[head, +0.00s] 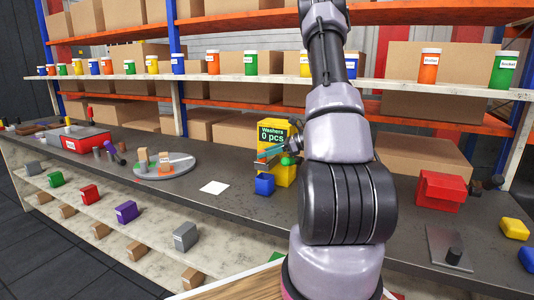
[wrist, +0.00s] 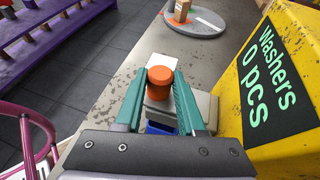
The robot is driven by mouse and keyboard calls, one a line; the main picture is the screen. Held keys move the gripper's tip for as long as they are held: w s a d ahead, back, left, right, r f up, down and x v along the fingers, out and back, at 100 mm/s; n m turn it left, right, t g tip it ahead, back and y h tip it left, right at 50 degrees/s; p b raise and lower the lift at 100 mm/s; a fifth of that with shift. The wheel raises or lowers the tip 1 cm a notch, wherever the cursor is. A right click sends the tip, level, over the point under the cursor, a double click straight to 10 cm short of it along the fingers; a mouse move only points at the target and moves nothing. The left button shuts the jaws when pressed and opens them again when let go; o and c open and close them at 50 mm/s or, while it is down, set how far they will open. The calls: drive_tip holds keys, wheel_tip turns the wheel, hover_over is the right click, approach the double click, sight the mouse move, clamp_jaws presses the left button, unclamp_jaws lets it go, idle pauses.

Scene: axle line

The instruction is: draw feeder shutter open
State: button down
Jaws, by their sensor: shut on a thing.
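The yellow feeder (head: 274,132) stands on the bench and reads "Washers 0 pcs". Its label side (wrist: 268,75) fills the right of the wrist view. An orange round knob (wrist: 160,77) sits between the teal fingers of my gripper (wrist: 161,90), which is shut on it. A light grey plate (wrist: 204,108) shows beside and below the knob, next to the feeder; it looks like the shutter. In the head view my gripper (head: 271,152) is at the feeder's front, and the knob is too small to make out there. A blue bin (head: 265,184) is below, partly hidden in the wrist view.
A white card (head: 214,187) lies left of the feeder. A grey round turntable (head: 164,171) with small parts is farther left. A red box (head: 441,192) and a dark metal plate (head: 449,248) are at the right. Shelves with jars stand behind.

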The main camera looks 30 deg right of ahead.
drive_tip(key=shift+s+a, duration=0.7)
drive_tip(key=shift+a, duration=0.25)
drive_tip(key=shift+s+a+f, duration=0.1)
drive_tip(key=shift+a, duration=0.05)
drive_tip(key=shift+c, duration=2.2)
unclamp_jaws()
drive_tip(key=shift+s+a, duration=0.1)
drive_tip(key=v, duration=1.1)
